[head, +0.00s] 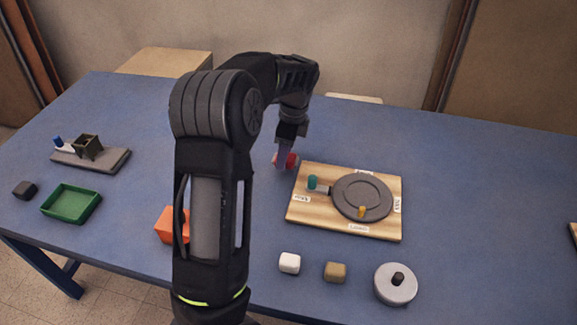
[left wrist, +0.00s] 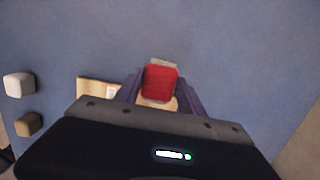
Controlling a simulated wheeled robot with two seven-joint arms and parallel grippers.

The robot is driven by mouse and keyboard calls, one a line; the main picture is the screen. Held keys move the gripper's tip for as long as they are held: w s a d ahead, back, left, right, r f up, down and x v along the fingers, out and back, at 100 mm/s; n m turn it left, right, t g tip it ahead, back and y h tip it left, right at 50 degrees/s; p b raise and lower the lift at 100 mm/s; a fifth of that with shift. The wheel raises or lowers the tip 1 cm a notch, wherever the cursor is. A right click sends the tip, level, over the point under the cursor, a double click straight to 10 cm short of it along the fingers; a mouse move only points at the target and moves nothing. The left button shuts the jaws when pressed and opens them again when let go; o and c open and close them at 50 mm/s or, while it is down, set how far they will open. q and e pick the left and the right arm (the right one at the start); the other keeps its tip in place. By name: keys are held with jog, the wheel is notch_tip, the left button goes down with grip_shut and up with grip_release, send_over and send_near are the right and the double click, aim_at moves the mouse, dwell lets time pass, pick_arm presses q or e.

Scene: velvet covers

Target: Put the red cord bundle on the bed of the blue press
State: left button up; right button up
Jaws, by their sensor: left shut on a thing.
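The red cord bundle (head: 291,160) is at the left gripper's tips, beside the back left corner of the wooden board. In the left wrist view the red bundle (left wrist: 160,83) sits between the two fingers, with pale parts at its ends. My left gripper (head: 286,153) is shut on it. I cannot tell whether the bundle touches the table. No wholly blue press shows; a grey-based device (head: 110,158) with a small blue part (head: 57,141) and a dark, open box-like part stands at the far left. My right gripper is not in view.
The wooden board (head: 300,211) carries a grey disc with teal and orange knobs. A green tray (head: 72,203), a dark block (head: 25,190) and an orange object (head: 165,226) are left. White (head: 290,263) and tan (head: 335,272) blocks and a grey round weight (head: 395,285) are in front.

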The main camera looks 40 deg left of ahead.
aim_at(285, 175)
pick_arm(q)
notch_tip(285, 175, down, 5)
jog(key=o, duration=1.3)
jog(key=r, duration=0.4)
jog(key=d+r, duration=0.1)
jog(key=r, duration=0.7)
jog(key=shift+w+d, duration=0.35)
jog(key=shift+o, duration=0.3)
